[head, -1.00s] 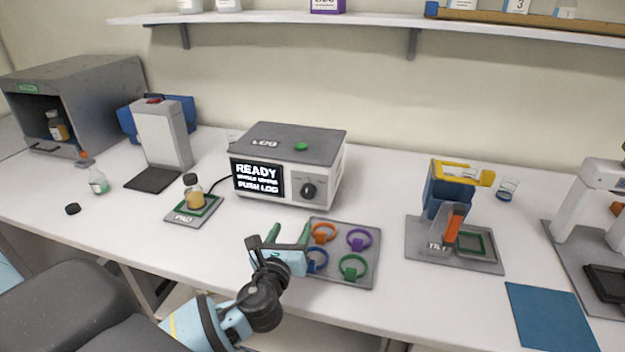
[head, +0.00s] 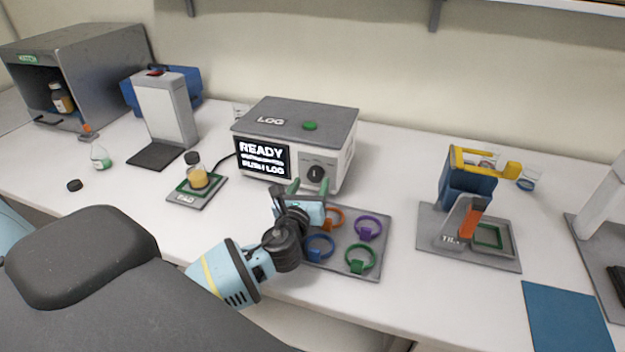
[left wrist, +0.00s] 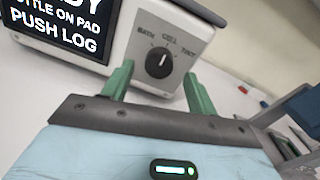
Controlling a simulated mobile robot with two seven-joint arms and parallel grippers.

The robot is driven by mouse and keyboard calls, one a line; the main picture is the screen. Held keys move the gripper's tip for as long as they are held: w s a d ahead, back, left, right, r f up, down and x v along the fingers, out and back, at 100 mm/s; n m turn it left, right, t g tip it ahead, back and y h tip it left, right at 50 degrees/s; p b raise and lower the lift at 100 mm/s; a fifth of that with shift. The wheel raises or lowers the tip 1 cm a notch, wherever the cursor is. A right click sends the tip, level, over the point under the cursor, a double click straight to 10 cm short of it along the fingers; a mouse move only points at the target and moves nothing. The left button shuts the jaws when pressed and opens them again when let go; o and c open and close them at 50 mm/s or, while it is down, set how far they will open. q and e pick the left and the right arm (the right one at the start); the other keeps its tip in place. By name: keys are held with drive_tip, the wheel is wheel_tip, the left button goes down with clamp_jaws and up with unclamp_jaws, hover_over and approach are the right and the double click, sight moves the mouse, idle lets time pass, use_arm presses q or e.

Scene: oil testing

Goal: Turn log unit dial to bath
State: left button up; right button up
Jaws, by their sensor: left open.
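The log unit (head: 272,124) is a grey and white box with a green button on top. Its screen (head: 262,157) reads "READY" and "PUSH LOG". The black dial (head: 317,173) sits on its front face; it also shows in the left wrist view (left wrist: 160,62), with labels BATH on the left, CELL at the top and TINT on the right. The dial's white mark points up, roughly at CELL. My left gripper (head: 306,187) is open and empty, just in front of the dial. Its green fingers (left wrist: 158,85) stand below and either side of the dial, apart from it.
A bottle of amber liquid (head: 196,176) stands on the pad (head: 183,199) left of the unit. A grey tray (head: 378,211) with coloured rings lies below and right of my left gripper. The tilt stand (head: 437,258) is further right.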

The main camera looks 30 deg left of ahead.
sight(315, 174)
use_arm(q)
drive_tip(key=shift+x, duration=1.4)
drive_tip(key=c, duration=1)
drive_tip(key=shift+n, duration=0.4)
drive_tip(key=n, duration=0.4)
drive_tip(key=shift+n, duration=0.3)
drive_tip(key=shift+a+n, duration=0.1)
drive_tip(key=shift+n, duration=2)
